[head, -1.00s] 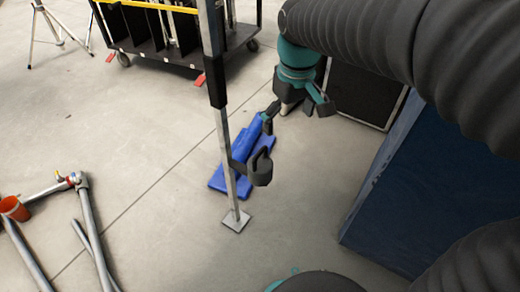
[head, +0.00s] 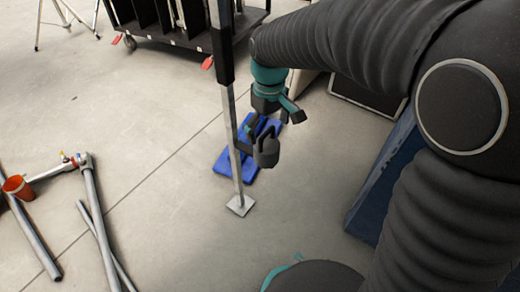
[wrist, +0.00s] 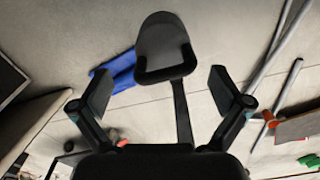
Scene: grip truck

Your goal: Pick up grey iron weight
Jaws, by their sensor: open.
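The grey iron weight (head: 267,153) is a dark, rounded block with a loop handle. It is held off the floor beside a thin metal pole (head: 237,172); how it is attached is not clear. My gripper (head: 272,122) is open and empty, just above the weight, close to its handle. In the wrist view, the weight (wrist: 165,42) is just beyond my open fingers (wrist: 160,85), with its handle towards them and roughly centred between them. Whether the fingers touch the handle cannot be told.
The pole's square foot (head: 240,205) stands on the floor by a blue object (head: 228,163). A black cart (head: 165,25) is behind, and a blue box (head: 380,185) stands right. The floor between is clear.

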